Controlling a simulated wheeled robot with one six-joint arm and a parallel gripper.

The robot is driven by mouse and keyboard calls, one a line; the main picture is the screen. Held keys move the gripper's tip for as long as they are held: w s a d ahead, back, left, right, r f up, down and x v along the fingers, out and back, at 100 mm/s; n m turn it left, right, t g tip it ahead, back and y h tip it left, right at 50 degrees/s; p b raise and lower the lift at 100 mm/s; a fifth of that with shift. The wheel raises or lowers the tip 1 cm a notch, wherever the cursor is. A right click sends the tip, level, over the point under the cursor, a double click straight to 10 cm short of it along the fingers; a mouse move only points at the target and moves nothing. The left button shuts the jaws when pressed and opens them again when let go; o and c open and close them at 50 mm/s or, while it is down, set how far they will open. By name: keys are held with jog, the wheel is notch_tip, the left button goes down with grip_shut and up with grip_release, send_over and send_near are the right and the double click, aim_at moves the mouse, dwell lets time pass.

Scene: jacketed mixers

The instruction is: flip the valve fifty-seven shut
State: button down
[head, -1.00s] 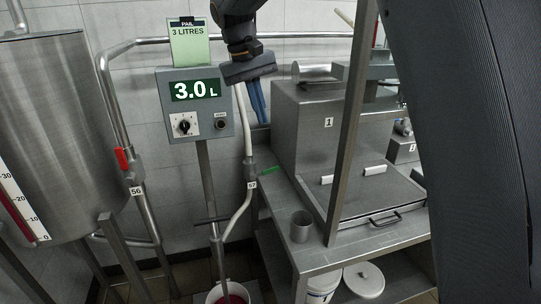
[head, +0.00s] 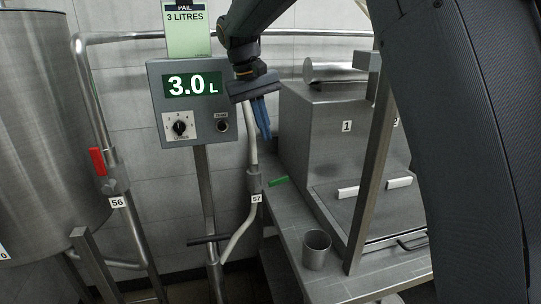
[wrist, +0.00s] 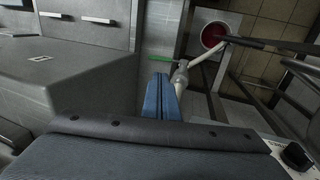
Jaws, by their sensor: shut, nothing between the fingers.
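Valve 57 (head: 254,182) sits on a pale pipe below the display box, with its number tag (head: 256,198) just beneath. Its green handle (head: 278,181) sticks out to the right, across the pipe. In the wrist view the handle (wrist: 160,58) lies just beyond the fingertips and the valve body (wrist: 180,76) is to their right. My gripper (head: 265,136) has blue fingers, shut and empty, pointing down above the handle. In the head view a gap shows between fingertips and handle. The fingers (wrist: 160,79) also show in the wrist view.
The display box (head: 192,103) reads 3.0 L, left of my gripper. Valve 56 has a red handle (head: 97,161) along its pipe. A steel machine (head: 310,135) and a bench with a metal cup (head: 316,250) stand right. A pail with red contents (wrist: 213,35) shows in the wrist view.

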aim_at(278, 179)
jog(key=p+x, duration=0.3)
jog(key=x, duration=1)
jog(key=shift+d+f, duration=0.1)
jog(key=shift+f, duration=0.1)
jog(key=shift+s, duration=0.1)
